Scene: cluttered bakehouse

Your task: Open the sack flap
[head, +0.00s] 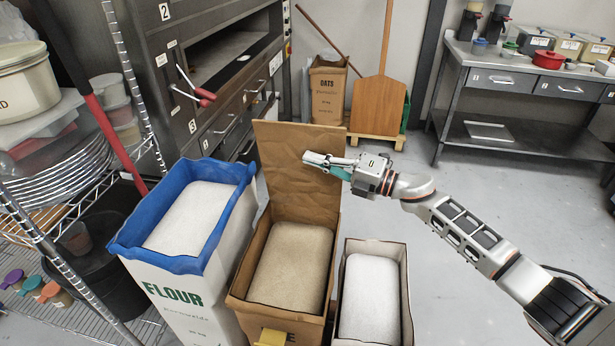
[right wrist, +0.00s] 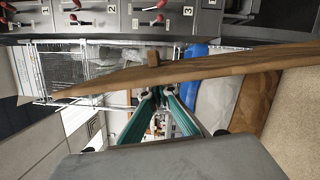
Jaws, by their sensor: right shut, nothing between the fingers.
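The brown paper sack (head: 245,268) stands in the middle of three sacks, filled with a tan grainy material. Its flap (head: 285,150) stands up, nearly vertical, along the sack's far edge, so the top is uncovered. The right wrist view shows the flap (right wrist: 215,67) nearly edge-on as a long brown strip. My right gripper (head: 312,159) is shut and empty, its fingertips at the right part of the flap's near face; I cannot tell whether they touch. Its teal fingers converge in the right wrist view (right wrist: 158,94). My left gripper is not in view.
A flour sack with a blue rim (head: 178,262) stands to the left, and a smaller sack of white material (head: 372,290) to the right. A dark oven (head: 200,80) stands behind and a wire shelf (head: 60,230) at far left. The floor (head: 450,210) at right is open.

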